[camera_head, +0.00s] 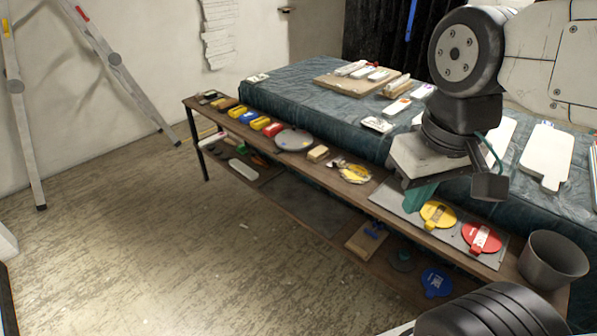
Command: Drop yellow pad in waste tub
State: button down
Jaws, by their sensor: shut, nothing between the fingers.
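The yellow pad (438,214) is a round disc with a dark-marked tab. It lies on a grey mat (388,196) on the wooden bench, left of a round red pad (481,237). The waste tub is most likely the dark grey round tub (553,261) at the bench's right end; I see no waste inside it.
A row of small coloured items runs along the bench (216,105) to the left, with a grey disc (294,139) and brushes. A cloth-covered table (300,85) stands behind. A blue pad (436,281) lies on the lower shelf. The floor in front is clear.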

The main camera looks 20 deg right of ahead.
aim_at(356, 174)
jog(key=u, duration=0.45)
jog(key=i, duration=1.15)
jog(key=z, duration=1.8)
